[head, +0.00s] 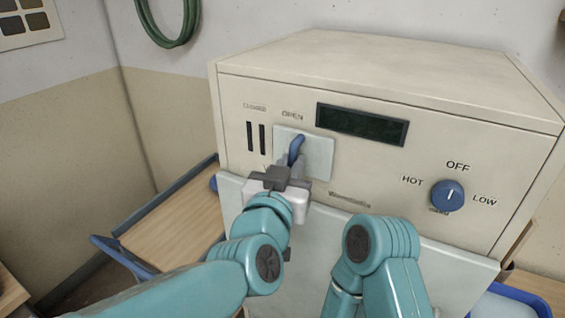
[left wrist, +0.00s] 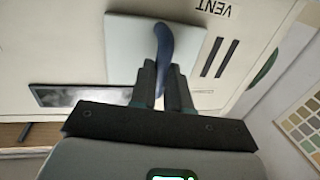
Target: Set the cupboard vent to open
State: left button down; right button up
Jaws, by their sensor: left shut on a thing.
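The cupboard (head: 285,95) is a cream box with a pale sliding vent plate (head: 319,152) on its front. A blue handle (head: 296,148) stands out from the plate. The plate sits below and slightly right of the word OPEN. Two dark slots (head: 255,136) show uncovered to its left, below the word CLOSED. My left gripper (head: 292,165) is shut on the blue handle. The left wrist view shows the fingers (left wrist: 163,82) on either side of the handle (left wrist: 164,45), with the plate (left wrist: 125,40) behind and the slots (left wrist: 220,58) beside it. My right gripper is out of view.
A dark display (head: 361,124) and a blue dial (head: 447,195) marked HOT, OFF and LOW are on the same front. My right arm is bent in front of the lower panel (head: 440,245). A wooden-topped blue-framed cart (head: 175,225) stands at left.

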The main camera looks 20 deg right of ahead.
pick_arm(q)
jog(key=shift+s+d, duration=0.1)
jog(key=shift+s, duration=0.05)
jog(key=c, duration=1.1)
grip_release()
jog(key=shift+c, duration=0.2)
jog(key=shift+o, duration=0.2)
jog(key=shift+s, duration=0.15)
jog(key=b+v, duration=0.3)
jog(key=v, duration=1.3)
jog(key=shift+s, duration=0.2)
